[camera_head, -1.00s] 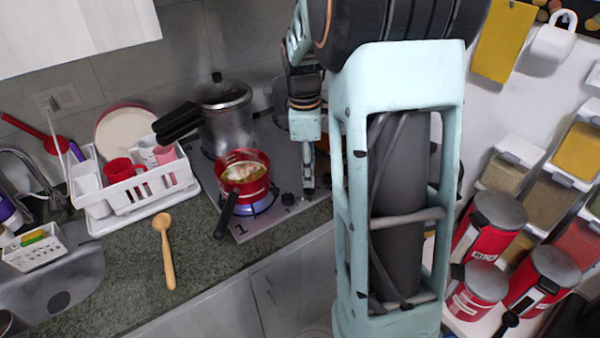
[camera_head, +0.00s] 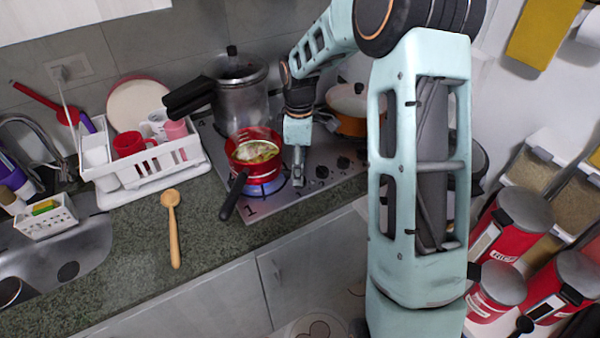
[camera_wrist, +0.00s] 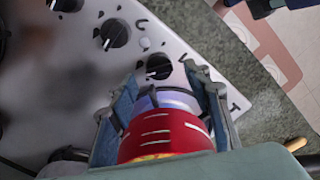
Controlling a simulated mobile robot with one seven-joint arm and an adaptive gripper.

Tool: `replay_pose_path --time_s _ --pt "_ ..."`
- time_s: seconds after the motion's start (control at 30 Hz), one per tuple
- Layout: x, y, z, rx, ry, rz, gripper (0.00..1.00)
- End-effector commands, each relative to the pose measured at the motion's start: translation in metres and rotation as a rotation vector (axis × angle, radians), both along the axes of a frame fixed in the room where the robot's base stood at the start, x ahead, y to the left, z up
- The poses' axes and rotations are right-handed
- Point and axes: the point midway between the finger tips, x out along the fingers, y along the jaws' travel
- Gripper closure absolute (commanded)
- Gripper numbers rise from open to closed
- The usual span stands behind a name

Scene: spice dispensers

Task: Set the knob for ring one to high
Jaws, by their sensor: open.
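The stove (camera_head: 285,200) has a row of dark knobs along its front edge. In the wrist view, the knob nearest the marked corner (camera_wrist: 158,67) lies just beyond and between the tips of my gripper (camera_wrist: 165,80). The fingers are apart, and I cannot tell whether they touch it. The red pot, with food inside, stands on ring one over a blue flame (camera_head: 264,189). The knob's setting is unclear.
Other knobs (camera_head: 322,171) continue to the right. A pressure cooker (camera_head: 240,95) and an orange pot (camera_head: 350,110) stand behind. The red pot's dark handle (camera_head: 234,197) sticks out over the counter. A wooden spoon (camera_head: 172,225) and dish rack (camera_head: 150,170) are left.

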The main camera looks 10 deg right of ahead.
Motion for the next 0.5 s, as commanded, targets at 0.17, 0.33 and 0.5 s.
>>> replay_pose_path --time_s 0.17,0.33,0.5 --pt "0.0 0.0 -0.021 0.0 0.001 0.0 0.55" --pt "0.0 0.0 -0.028 0.0 -0.001 -0.001 0.55" --pt "0.0 0.0 -0.028 0.0 -0.001 -0.001 0.55"
